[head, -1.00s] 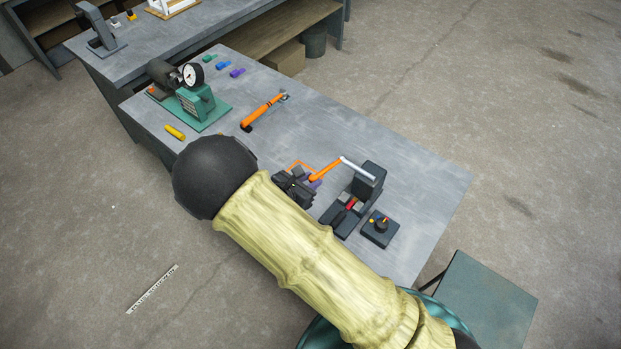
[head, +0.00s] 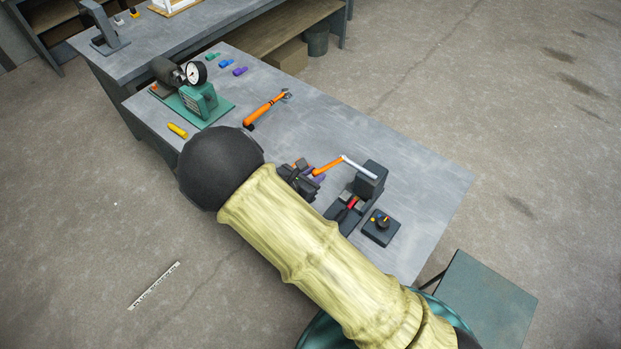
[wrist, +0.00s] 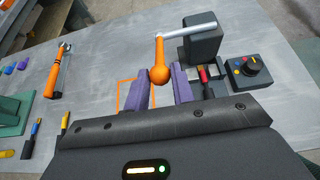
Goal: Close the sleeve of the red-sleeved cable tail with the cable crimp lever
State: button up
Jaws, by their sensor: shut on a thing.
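The crimp lever has an orange handle (head: 328,167) and a silver arm (head: 359,167) that joins the dark crimp block (head: 373,178). In the wrist view the orange handle (wrist: 159,62) ends in a round knob between my purple fingers. My gripper (wrist: 162,84) is shut on this handle end; the head view shows my gripper (head: 312,175) there too, partly behind my arm. The red-sleeved cable tail (head: 353,202) lies at the crimp block's base; its red sleeve (wrist: 204,76) shows just right of my fingers. Whether the sleeve is closed cannot be told.
A small dark box with a knob (head: 381,227) stands right of the crimp block. An orange-handled tool (head: 265,108), a green gauge stand (head: 201,101) and a yellow piece (head: 177,131) lie farther left. The bench's right part is clear.

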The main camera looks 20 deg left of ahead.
jog(key=r, duration=0.1)
jog(key=w, duration=0.1)
jog(key=r+p, duration=0.1)
jog(key=shift+w+d+r, duration=0.2)
jog(key=shift+d+r, duration=0.05)
jog(key=shift+r, duration=0.05)
jog(key=shift+w+d+r+p, duration=0.2)
jog(key=shift+w+r+p, duration=0.1)
jog(key=shift+w+r, duration=0.35)
jog(key=shift+s, duration=0.1)
jog(key=s+a+f+b, duration=0.1)
jog(key=s+f+b, duration=0.2)
jog(key=f, duration=0.2)
jog(key=shift+f+b, duration=0.15)
jog(key=shift+b, duration=0.2)
jog(key=shift+s+a, duration=0.1)
